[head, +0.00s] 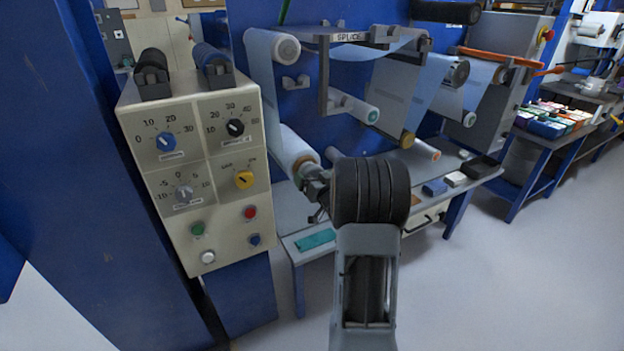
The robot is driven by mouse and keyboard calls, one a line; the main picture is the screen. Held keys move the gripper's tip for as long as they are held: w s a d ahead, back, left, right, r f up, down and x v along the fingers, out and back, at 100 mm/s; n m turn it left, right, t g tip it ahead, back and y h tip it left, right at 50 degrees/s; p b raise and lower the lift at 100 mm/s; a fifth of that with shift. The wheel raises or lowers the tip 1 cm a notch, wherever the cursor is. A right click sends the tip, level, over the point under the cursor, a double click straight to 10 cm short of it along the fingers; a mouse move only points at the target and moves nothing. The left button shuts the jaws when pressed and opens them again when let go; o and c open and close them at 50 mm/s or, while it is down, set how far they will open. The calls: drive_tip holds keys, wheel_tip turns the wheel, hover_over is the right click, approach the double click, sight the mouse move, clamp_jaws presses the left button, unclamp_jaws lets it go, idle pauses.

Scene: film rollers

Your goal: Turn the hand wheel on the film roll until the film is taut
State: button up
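A pale film roll (289,143) with a brownish end sits low on the left of the blue film machine. Pale film (262,78) runs from it up to a white roller (286,47). My gripper (316,188) is at the near end of this roll, partly hidden behind the black ribbed joint of my arm. I cannot tell whether it touches the roll, or whether its fingers are open or shut. I cannot make out a separate hand wheel there. Whether the film is taut cannot be judged clearly.
A cream control panel (200,170) with dials and buttons stands close on the left. A low bench (452,174) below the rollers holds small boxes and a teal block (315,239). More film sheets and rollers hang to the right. The floor (500,270) at right is clear.

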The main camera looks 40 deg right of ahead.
drive_tip(key=c, duration=0.6)
drive_tip(key=shift+b, duration=0.35)
drive_tip(key=shift+d+f+n+b, duration=0.1)
drive_tip(key=shift+f+n+b, duration=0.15)
drive_tip(key=shift+n+b, duration=0.9)
drive_tip(key=n+b, duration=0.2)
drive_tip(key=shift+n+b, duration=0.25)
drive_tip(key=shift+b, duration=0.15)
drive_tip(key=n+b, duration=0.3)
drive_tip(key=shift+d+r+n, duration=0.15)
drive_tip(key=shift+n, duration=0.15)
drive_tip(key=shift+r+n+b, duration=0.1)
drive_tip(key=shift+n+b, duration=0.6)
drive_tip(key=shift+b, duration=0.05)
